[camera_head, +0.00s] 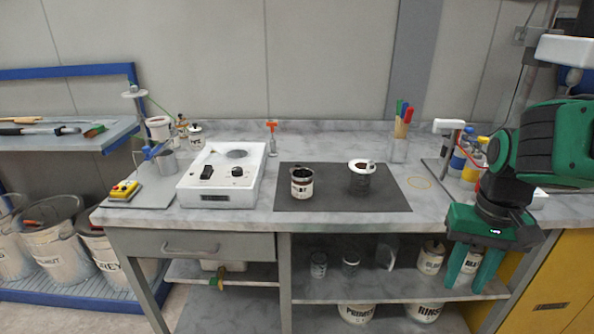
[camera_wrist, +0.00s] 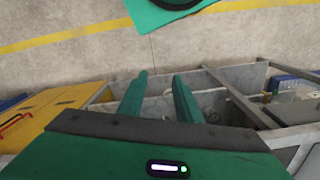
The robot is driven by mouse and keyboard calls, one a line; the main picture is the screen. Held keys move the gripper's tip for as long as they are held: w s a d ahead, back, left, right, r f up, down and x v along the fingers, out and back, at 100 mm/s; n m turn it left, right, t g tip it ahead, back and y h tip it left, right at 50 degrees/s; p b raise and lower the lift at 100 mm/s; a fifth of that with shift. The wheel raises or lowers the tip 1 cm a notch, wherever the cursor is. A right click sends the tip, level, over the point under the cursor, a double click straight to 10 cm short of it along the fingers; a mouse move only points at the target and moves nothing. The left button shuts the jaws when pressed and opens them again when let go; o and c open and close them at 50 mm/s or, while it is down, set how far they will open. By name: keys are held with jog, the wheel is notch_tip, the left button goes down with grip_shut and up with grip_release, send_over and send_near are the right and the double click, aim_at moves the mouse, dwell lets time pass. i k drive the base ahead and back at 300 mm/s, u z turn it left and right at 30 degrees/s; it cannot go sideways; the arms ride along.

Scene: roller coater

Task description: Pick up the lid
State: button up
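The left one is a labelled can (camera_head: 302,188) with a dark open top. My gripper (camera_head: 472,272) hangs at the right, in front of the bench's front edge, well away from both containers. Its two green fingers point down, apart and empty. They also show in the wrist view (camera_wrist: 159,92).
A white hotplate-like device (camera_head: 222,176) stands left of the mat. A cup with coloured handles (camera_head: 399,145) stands behind it. Bottles (camera_head: 470,160) stand at the right, near my arm. The lower shelf (camera_head: 395,289) holds several cans. A yellow cabinet (camera_head: 560,285) is at the far right.

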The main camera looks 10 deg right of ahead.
aim_at(302, 185)
jog(key=z, duration=0.05)
jog(key=k, duration=0.6)
jog(key=u, duration=0.4)
jog(key=i, duration=1.1)
jog(key=z, duration=0.55)
jog(key=i, duration=0.55)
jog(key=u, duration=0.05)
